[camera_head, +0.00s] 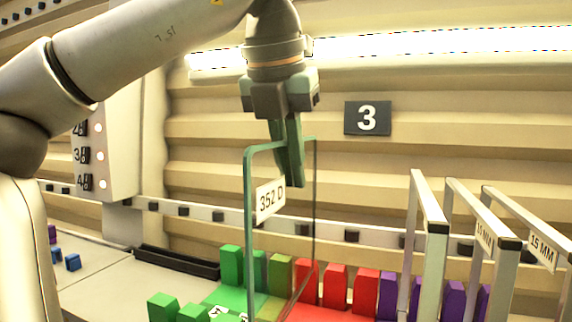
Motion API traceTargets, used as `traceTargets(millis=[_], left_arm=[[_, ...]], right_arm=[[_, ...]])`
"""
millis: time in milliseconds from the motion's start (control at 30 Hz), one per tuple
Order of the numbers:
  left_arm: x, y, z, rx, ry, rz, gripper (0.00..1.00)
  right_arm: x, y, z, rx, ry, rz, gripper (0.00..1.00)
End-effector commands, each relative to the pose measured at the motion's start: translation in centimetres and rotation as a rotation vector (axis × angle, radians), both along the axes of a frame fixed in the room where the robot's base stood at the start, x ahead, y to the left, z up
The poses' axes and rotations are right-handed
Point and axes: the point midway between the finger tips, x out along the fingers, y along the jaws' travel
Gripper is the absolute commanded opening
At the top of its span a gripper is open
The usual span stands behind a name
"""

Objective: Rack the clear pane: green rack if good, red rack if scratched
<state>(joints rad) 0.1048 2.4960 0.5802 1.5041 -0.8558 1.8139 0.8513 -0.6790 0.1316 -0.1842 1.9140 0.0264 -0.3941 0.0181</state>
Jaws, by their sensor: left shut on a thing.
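My left gripper (289,165) points down and is shut on the top edge of the clear pane (283,230). The pane hangs upright, with greenish edges and a white label reading "352 D". I cannot make out a scratch on it. The pane overlaps the green and red racks in the picture, and its lower end runs to the bottom of the view. The green rack (231,264) has upright green blocks on a green base. The red rack (335,284) with red blocks is to its right. My right gripper is not in view.
Purple blocks (388,294) stand right of the red rack. Tall grey frames (437,260), some labelled in MM, rise at the right. A black trough (175,262) lies left of the green rack. A sign "3" (368,118) is on the ribbed back wall.

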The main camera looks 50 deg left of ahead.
Motion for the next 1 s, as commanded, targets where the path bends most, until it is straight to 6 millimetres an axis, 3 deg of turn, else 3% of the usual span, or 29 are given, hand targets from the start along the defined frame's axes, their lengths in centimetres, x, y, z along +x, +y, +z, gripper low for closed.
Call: traceTargets(millis=[833,867,1000], left_arm=[[6.6,3.6,-0.3,-0.001,-0.005,0.001,0.0],[6.5,3.6,-1.0,0.0,-0.007,0.0,0.0],[6.4,3.5,-0.7,0.0,-0.008,-0.001,0.0]], right_arm=[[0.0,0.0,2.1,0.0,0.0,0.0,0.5],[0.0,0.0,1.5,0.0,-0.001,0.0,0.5],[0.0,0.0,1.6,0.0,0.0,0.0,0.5]])
